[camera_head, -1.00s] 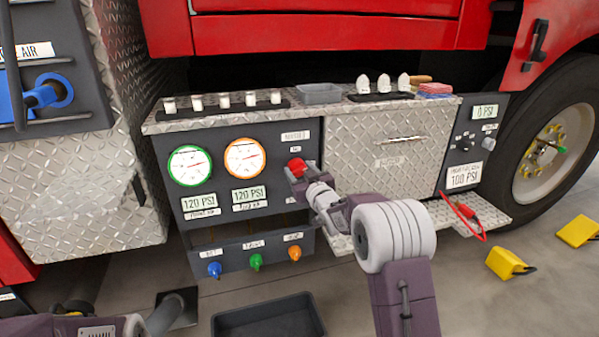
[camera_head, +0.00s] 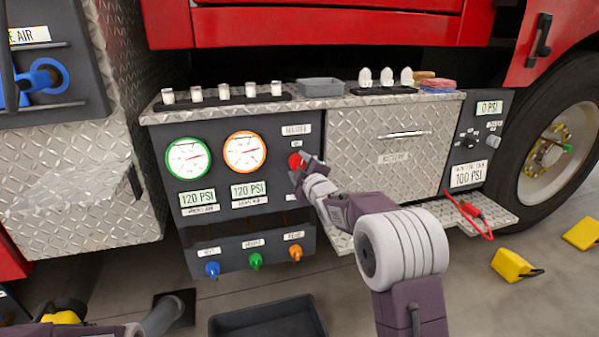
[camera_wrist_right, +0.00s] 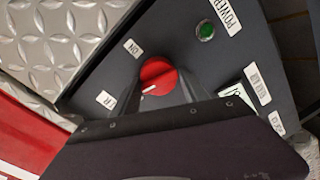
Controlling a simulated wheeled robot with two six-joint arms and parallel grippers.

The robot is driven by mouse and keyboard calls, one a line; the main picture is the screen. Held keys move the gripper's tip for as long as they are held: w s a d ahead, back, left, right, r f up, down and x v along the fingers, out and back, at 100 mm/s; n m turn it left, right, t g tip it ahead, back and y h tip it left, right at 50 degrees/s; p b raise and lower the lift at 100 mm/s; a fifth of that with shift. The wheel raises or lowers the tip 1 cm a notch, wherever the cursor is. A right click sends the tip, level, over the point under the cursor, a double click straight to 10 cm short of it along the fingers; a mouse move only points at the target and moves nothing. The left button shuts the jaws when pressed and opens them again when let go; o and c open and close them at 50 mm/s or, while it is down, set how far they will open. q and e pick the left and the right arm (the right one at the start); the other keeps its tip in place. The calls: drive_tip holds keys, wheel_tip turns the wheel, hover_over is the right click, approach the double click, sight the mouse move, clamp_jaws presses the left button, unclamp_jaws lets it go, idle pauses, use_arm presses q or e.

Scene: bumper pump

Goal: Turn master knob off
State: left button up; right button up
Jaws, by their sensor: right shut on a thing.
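The red master knob (camera_head: 294,160) sits on the dark panel right of the two gauges, under a small label. In the right wrist view the knob (camera_wrist_right: 158,72) shows between my fingers, with a white mark toward its lower left. An ON label (camera_wrist_right: 132,47) is at its upper left. My right gripper (camera_head: 299,165) is at the panel, shut on the knob, with one finger on each side. Its fingertips are partly hidden in the head view. My left arm shows only at the bottom left; its gripper is out of view.
Gauges (camera_head: 188,157) reading 120 PSI are to the left. Blue, green and orange valves (camera_head: 255,261) are below. A counter ledge (camera_head: 222,109) juts out above. A black bin (camera_head: 268,318) is on the floor.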

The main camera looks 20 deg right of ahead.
drive_tip(key=shift+d+r+n+b, duration=0.1)
drive_tip(key=shift+n+b, duration=0.5)
drive_tip(key=shift+n, duration=0.6)
drive_tip(key=shift+r+b, duration=0.15)
drive_tip(key=shift+b, duration=0.15)
drive_tip(key=o, duration=1.3)
drive_tip(key=s+p, duration=0.1)
drive_tip(key=s, duration=0.3)
drive_tip(key=s+p, duration=0.2)
drive_tip(key=s, duration=0.3)
drive_tip(key=shift+d+r, duration=0.1)
drive_tip(key=shift+r, duration=0.1)
